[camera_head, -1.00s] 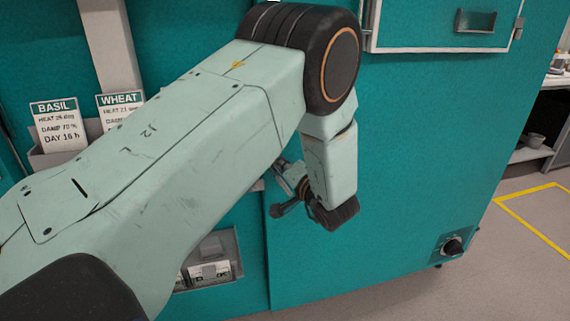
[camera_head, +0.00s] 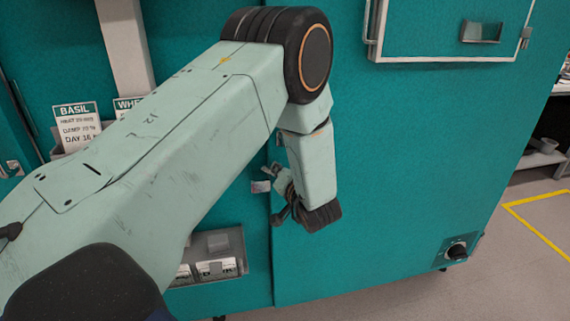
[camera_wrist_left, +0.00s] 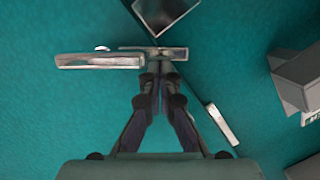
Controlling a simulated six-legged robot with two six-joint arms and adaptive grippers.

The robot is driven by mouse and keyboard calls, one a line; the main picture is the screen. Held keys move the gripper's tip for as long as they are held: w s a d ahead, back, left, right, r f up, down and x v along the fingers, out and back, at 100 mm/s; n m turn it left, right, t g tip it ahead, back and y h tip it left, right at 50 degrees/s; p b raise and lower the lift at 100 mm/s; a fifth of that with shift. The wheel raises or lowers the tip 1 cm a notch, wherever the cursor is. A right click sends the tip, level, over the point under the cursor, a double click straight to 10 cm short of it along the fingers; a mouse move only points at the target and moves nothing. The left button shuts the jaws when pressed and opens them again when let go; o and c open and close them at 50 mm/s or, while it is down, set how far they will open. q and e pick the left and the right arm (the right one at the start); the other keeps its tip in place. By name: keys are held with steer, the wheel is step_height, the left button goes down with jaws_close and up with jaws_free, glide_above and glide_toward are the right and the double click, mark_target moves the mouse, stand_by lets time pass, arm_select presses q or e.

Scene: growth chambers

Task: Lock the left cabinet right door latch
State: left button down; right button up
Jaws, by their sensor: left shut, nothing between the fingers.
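My left gripper (camera_head: 284,190) is beside the vertical door seam of the teal cabinet (camera_head: 400,180), partly hidden by my wrist. In the left wrist view its fingers (camera_wrist_left: 160,84) are shut and empty, with the tips close to a metal latch piece (camera_wrist_left: 100,61) lying across the picture. I cannot tell whether they touch it. A metal bracket (camera_wrist_left: 166,12) sits above the tips and a slanted pale bar (camera_wrist_left: 222,125) lies right of the fingers. A small metal latch part (camera_head: 261,186) shows left of the gripper in the head view. The latch's exact state is unclear. My right gripper is out of view.
A recessed holder (camera_head: 218,260) with small labelled boxes is low on the cabinet left of the seam. A BASIL card (camera_head: 77,125) stands at the left. A dark knob (camera_head: 457,250) is at lower right. The teal panel right of my wrist is clear.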

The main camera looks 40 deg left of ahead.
arm_select(q)
steer(key=shift+s+a+n, duration=0.25)
steer(key=shift+n, duration=0.15)
steer(key=shift+s+a+f+n+t+h+p, duration=0.35)
steer(key=shift+s+f+n+h+p, duration=0.25)
steer(key=shift+n, duration=0.3)
steer(key=shift+w, duration=0.1)
